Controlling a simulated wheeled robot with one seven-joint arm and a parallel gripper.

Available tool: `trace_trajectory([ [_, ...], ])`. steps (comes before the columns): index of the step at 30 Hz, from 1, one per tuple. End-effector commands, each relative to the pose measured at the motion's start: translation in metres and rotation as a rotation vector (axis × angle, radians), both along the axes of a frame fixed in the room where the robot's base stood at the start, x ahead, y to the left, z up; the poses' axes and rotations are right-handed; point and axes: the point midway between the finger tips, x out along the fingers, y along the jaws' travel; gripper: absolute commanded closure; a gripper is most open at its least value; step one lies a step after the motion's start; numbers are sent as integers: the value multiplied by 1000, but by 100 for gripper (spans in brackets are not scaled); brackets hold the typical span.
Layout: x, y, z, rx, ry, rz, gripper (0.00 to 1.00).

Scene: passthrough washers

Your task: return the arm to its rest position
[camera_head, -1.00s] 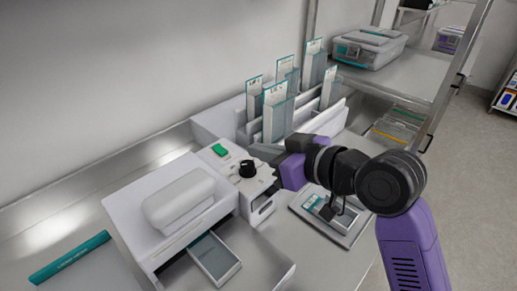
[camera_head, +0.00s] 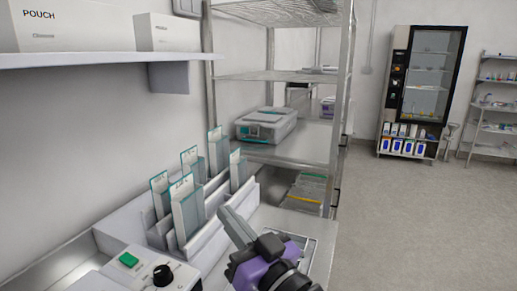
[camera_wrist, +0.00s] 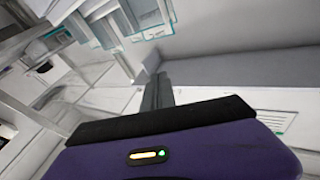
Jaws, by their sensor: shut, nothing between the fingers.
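My gripper (camera_head: 236,226) shows at the lower middle of the head view, raised over the right part of the bench. Its grey fingers are together and empty, pointing up and left in the picture. My purple and black wrist is behind them, and the rest of my arm is cut off by the bottom edge. In the wrist view my closed fingers (camera_wrist: 158,92) stick out past the purple gripper body, with nothing between them.
A white rack (camera_head: 218,238) with several upright pouches (camera_head: 188,208) stands close left of my gripper. A white device with a green button (camera_head: 129,260) and black knob (camera_head: 162,275) is at lower left. A metal shelf holds a grey case (camera_head: 266,126). The floor (camera_head: 420,220) at right is clear.

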Motion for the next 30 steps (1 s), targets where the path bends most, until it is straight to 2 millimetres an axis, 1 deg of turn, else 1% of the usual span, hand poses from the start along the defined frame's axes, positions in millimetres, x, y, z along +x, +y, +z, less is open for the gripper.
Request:
trace_trajectory([
  [1, -7, -14, -13, 36, 9, -45, 100],
  [5, -26, -54, -37, 108, 11, -166, 100],
  [8, -46, -82, -58, 142, 16, -252, 100],
  [11, -70, -109, -79, 158, 24, -335, 100],
  [12, -80, -119, -88, 159, 28, -367, 100],
  [14, -96, -134, -100, 158, 35, -411, 100],
  [15, -108, -143, -108, 155, 40, -439, 100],
  [17, -126, -156, -119, 143, 47, -480, 100],
  [21, -170, -183, -142, 102, 66, -561, 100],
  [23, -190, -193, -151, 77, 79, -589, 100],
  [24, -203, -199, -156, 58, 86, -606, 100],
  [26, -223, -208, -163, 26, 99, -628, 100],
  [30, -270, -225, -178, -57, 140, -664, 100],
])
